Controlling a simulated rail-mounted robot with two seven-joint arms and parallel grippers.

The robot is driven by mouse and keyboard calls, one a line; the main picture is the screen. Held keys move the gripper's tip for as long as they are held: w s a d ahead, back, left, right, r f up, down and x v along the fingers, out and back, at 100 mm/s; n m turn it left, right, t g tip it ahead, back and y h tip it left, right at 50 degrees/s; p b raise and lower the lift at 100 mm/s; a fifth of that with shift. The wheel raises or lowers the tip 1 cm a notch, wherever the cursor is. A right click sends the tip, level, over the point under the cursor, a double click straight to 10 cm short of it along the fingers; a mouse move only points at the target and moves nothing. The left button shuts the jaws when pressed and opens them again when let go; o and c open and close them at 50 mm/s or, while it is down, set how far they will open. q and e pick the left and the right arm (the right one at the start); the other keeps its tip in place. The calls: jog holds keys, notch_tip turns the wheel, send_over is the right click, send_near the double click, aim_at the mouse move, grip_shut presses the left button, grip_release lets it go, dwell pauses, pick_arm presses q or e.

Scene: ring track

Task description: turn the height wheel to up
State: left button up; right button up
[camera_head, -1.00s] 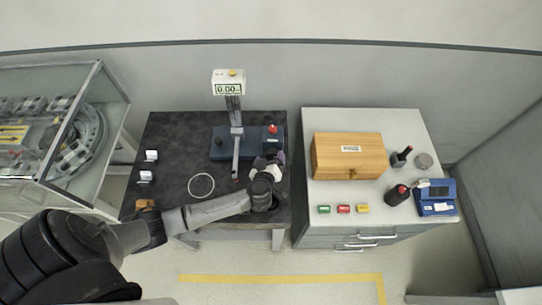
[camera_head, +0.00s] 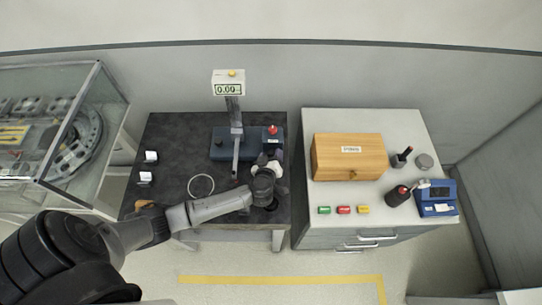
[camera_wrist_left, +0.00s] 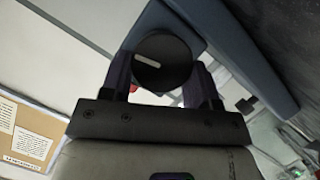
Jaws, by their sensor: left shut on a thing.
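The height wheel (camera_wrist_left: 162,62) is a round black knob with a white mark line, on the side of the blue base in the left wrist view. My left gripper (camera_wrist_left: 163,80) is shut on it, one finger at each side. In the head view the left gripper (camera_head: 268,165) is at the right front of the blue gauge base (camera_head: 222,143), and its wrist hides the wheel there. A grey stand with a display (camera_head: 228,89) reading 0.00 rises behind the base. My right gripper is not in view.
A red button (camera_head: 272,130) sits on the base. A grey cabinet at right carries a wooden box (camera_head: 349,157). A glass case (camera_head: 62,130) stands at left.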

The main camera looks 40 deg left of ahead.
pick_arm(q)
jog(key=shift+c, duration=1.1)
jog(key=shift+s+f+n+t+h+p, duration=0.15)
jog(key=shift+n+t+h+p, duration=0.4)
jog(key=shift+n, duration=0.55)
jog(key=shift+a+f+n+t+b, duration=0.15)
jog(key=shift+n+t+b, duration=0.3)
jog(key=shift+n+t, duration=0.75)
jog(key=shift+n+g, duration=0.25)
jog(key=shift+n, duration=0.05)
jog(key=o, duration=0.9)
jog(key=shift+s, duration=0.1)
